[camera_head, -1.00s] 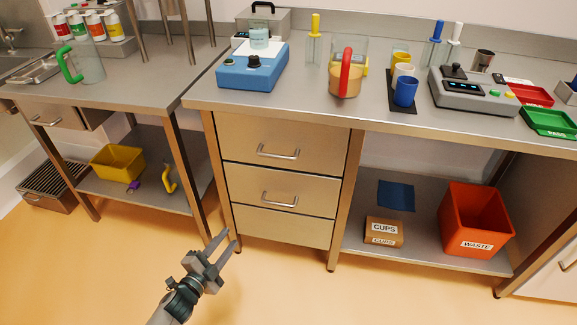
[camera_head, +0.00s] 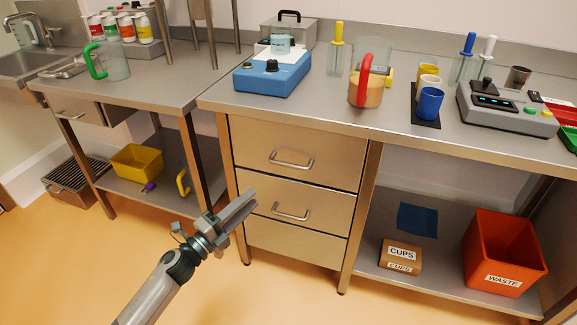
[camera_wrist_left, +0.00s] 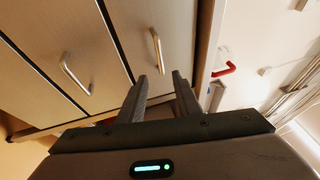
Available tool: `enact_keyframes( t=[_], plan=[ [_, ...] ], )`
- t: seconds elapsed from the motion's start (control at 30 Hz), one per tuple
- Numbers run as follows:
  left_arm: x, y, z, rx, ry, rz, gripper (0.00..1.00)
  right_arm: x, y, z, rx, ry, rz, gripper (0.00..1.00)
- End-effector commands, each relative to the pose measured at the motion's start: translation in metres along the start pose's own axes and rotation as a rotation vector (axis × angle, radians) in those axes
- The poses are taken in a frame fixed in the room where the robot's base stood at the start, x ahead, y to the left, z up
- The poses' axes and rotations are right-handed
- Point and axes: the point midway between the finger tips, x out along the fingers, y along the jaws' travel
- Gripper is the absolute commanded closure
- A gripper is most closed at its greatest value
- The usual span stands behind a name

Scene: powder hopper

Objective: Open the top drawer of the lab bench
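The top drawer (camera_head: 262,147) of the lab bench is shut, with a silver bar handle (camera_head: 291,161) on its front. The middle drawer below it is also shut and has a similar handle (camera_head: 291,211). My left gripper (camera_head: 253,201) is open and empty, in front of the drawers, lower and left of the top handle in the head view. In the left wrist view the fingers (camera_wrist_left: 160,84) are apart. The top drawer's handle (camera_wrist_left: 155,51) lies just beyond them, with no contact; the middle handle (camera_wrist_left: 76,74) is further left. My right gripper is not in view.
The bench top (camera_head: 330,108) carries a blue device (camera_head: 272,74), a red-handled jug (camera_head: 366,88), cups and a scale (camera_head: 505,108). A box marked CUPS (camera_head: 401,254) and an orange waste bin (camera_head: 505,250) stand on the lower shelf. The floor before the drawers is clear.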

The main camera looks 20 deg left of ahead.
Motion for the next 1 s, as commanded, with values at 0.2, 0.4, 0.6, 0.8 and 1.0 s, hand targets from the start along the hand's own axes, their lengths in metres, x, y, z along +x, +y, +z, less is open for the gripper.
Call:
enact_keyframes(
  t=[0.2,0.4,0.6,0.8,1.0],
  plan=[
    [0.021,-0.001,0.0,-0.001,0.0,-0.002,0.69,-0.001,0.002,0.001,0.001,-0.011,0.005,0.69],
    [0.052,-0.002,0.0,-0.001,0.0,-0.003,0.69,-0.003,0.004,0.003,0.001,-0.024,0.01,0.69],
    [0.089,-0.002,0.0,0.0,-0.001,-0.003,0.69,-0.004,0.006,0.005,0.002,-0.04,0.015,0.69],
    [0.124,-0.001,0.0,-0.003,-0.001,-0.002,0.69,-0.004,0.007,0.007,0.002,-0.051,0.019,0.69],
    [0.153,0.0,0.0,-0.003,-0.002,-0.001,0.69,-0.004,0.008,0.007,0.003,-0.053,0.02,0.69]
  ],
)
